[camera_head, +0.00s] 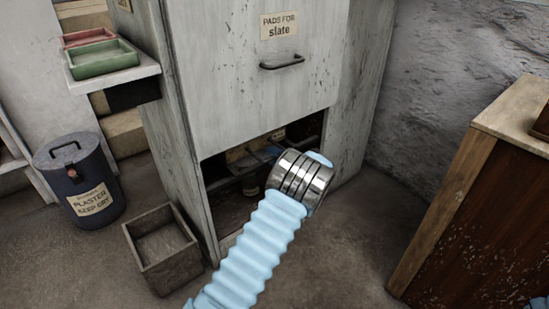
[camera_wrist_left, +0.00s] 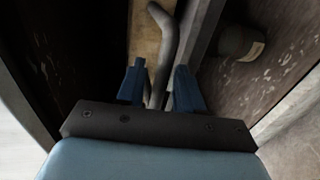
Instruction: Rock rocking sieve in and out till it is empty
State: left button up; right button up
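My left arm reaches into the low opening of the grey cabinet in the head view. The left gripper (camera_wrist_left: 160,75) shows two blue fingers standing apart in the left wrist view. A bent grey rod (camera_wrist_left: 163,40), which looks like a handle, runs between them. Gaps show beside the rod, so the fingers look open around or over it, not closed on it. A tan surface (camera_wrist_left: 143,35) lies beyond the rod; I cannot tell whether it is part of the sieve. The sieve's body and contents cannot be made out. My right gripper is not in view.
The cabinet's front panel (camera_head: 245,75) hangs above the opening. A wooden box (camera_head: 165,255) and a plaster bin (camera_head: 80,185) stand to the left. A wooden cabinet (camera_head: 475,220) stands at right. A labelled jar (camera_wrist_left: 240,42) is beside the gripper.

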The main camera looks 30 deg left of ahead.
aim_at(258, 146)
pick_arm(q)
grip_shut()
jog(key=b+x, duration=0.1)
jog(key=x, duration=0.2)
jog(key=shift+a+r, duration=0.15)
jog(key=shift+a, duration=0.05)
jog(key=shift+w+a, duration=0.2)
jog(key=shift+a, duration=0.15)
jog(key=shift+a+r, duration=0.15)
jog(key=shift+r, duration=0.1)
grip_release()
jog(key=shift+w, duration=0.1)
jog(key=shift+f, duration=0.1)
jog(key=p+v, duration=0.1)
jog(key=v, duration=1.2)
jog(key=shift+s+d, duration=0.25)
jog(key=shift+d, duration=0.05)
